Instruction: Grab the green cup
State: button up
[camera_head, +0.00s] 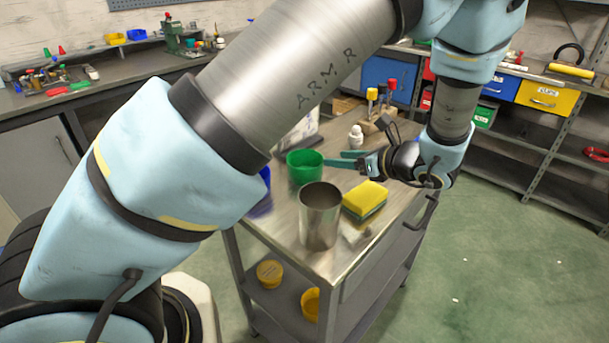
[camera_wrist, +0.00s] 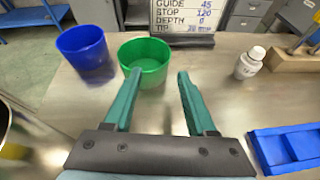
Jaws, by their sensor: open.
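The green cup (camera_head: 305,167) stands upright on the metal cart top (camera_head: 328,261). In the wrist view the green cup (camera_wrist: 146,62) is ahead of my gripper (camera_wrist: 158,74), in line with the left finger, whose tip overlaps the cup's near side in the picture. I cannot tell whether that finger touches it. My gripper (camera_head: 343,159) is open, with nothing between its two green fingers. In the head view the fingers reach from the right toward the cup.
A blue cup (camera_wrist: 84,50) stands just left of the green cup. A metal cup (camera_head: 319,217) and a yellow sponge (camera_head: 365,199) stand nearer the front. A sign (camera_wrist: 183,18) stands behind, a white bottle (camera_wrist: 250,62) and a blue tray (camera_wrist: 286,146) to the right.

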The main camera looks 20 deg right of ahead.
aim_at(309, 155)
jog(key=shift+d, duration=0.35)
jog(key=shift+w+a+f, duration=0.1)
jog(key=shift+w, duration=0.1)
jog(key=p+x, duration=0.3)
jog(key=x, duration=0.6)
jog(key=shift+w, duration=0.15)
jog(key=shift+w+a+f, duration=0.1)
jog(key=shift+w+f, duration=0.1)
jog(key=shift+w, duration=0.1)
grip_shut()
